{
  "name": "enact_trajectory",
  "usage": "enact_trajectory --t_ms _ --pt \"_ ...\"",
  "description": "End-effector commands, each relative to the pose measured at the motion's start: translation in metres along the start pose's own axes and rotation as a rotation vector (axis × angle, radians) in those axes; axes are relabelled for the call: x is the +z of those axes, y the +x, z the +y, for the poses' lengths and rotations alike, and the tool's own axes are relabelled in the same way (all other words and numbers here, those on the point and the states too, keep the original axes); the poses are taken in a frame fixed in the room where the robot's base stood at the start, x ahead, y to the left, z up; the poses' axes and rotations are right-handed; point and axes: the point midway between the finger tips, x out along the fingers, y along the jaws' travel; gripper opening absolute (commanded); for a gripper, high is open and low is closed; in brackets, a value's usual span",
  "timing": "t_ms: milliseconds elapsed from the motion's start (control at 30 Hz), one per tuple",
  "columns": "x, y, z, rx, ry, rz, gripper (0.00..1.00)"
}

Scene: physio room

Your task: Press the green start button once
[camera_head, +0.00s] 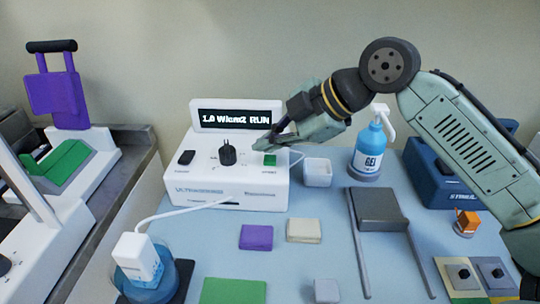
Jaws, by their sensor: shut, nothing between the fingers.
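The white ultrasound unit (205,188) stands at the back left of the blue table. Its display (235,118) reads "1.0 W/cm2 RUN". The green start button (270,160) is on the right of its sloped top. A black knob (227,152) is in the middle and a black switch (186,157) is on the left. My gripper (262,146) is shut and empty, pointing down and left. Its tips are just above and left of the green button in the picture; I cannot tell whether they touch anything.
A blue pump bottle (370,150) and a small white container (317,172) stand right of the unit. A grey tray with bars (378,209) lies in front. Purple (256,237) and cream (304,230) blocks lie on the table (205,250). A white probe (138,258) rests front left.

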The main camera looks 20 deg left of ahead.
Motion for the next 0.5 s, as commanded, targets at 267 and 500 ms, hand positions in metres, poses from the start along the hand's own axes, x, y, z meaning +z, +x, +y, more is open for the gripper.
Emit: enact_trajectory --t_ms 267,500 --pt "-0.011 -0.015 0.011 0.0 0.0 0.003 0.0" --pt "-0.024 -0.032 0.024 0.0 0.0 0.003 0.0"
